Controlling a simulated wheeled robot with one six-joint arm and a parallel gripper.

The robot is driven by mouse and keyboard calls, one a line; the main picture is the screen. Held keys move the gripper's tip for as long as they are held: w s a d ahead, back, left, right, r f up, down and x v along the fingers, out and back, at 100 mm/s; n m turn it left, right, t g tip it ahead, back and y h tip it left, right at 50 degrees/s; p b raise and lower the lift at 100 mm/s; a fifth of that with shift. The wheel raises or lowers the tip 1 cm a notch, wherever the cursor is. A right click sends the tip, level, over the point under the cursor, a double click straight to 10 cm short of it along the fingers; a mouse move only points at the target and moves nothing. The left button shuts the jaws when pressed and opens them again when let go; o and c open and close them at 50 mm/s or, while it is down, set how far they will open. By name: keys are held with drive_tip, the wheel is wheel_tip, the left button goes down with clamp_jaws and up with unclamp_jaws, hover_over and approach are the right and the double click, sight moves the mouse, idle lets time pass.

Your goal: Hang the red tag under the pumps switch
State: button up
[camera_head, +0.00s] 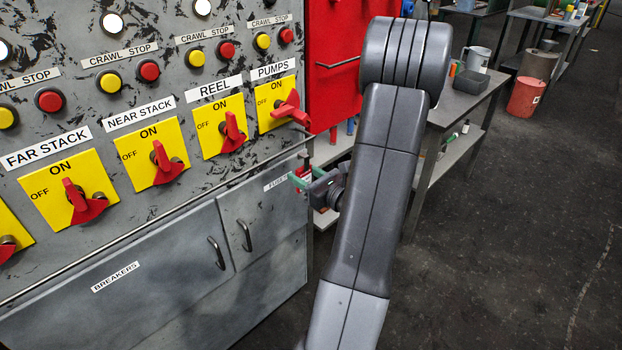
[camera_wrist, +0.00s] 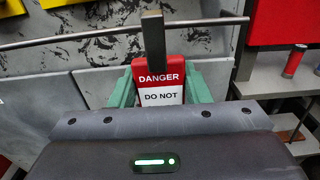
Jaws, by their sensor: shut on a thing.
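The pumps switch (camera_head: 289,107) is a red rotary handle on a yellow plate marked ON and OFF, under the PUMPS label (camera_head: 272,69) at the panel's right end. My gripper (camera_head: 298,181) is below that switch, near the cabinet's right edge. In the wrist view, its green fingers (camera_wrist: 158,90) are shut on the red tag (camera_wrist: 160,68), which reads DANGER, DO NOT. A dark upright strip (camera_wrist: 153,38) rises at the tag's top; I cannot tell what it joins. The tag's lower part is hidden by my gripper's body. The switch handle cannot be made out in the wrist view.
A metal rail (camera_head: 150,224) runs along the panel under the switches. The REEL switch (camera_head: 232,130) is left of the pumps switch. A red cabinet (camera_head: 334,75) and a grey workbench (camera_head: 457,107) stand to the right. Open floor lies at the right.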

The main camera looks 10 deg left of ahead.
drive_tip(key=f+x, duration=0.1)
drive_tip(key=x, duration=0.6)
drive_tip(key=shift+a, duration=0.2)
drive_tip(key=shift+w, duration=0.1)
idle(0.5)
drive_tip(key=o, duration=1)
drive_tip(key=shift+o, duration=0.2)
drive_tip(key=shift+d, duration=0.1)
drive_tip(key=b+v, duration=0.1)
drive_tip(key=v, duration=1.2)
drive_tip(key=shift+s+d, duration=0.25)
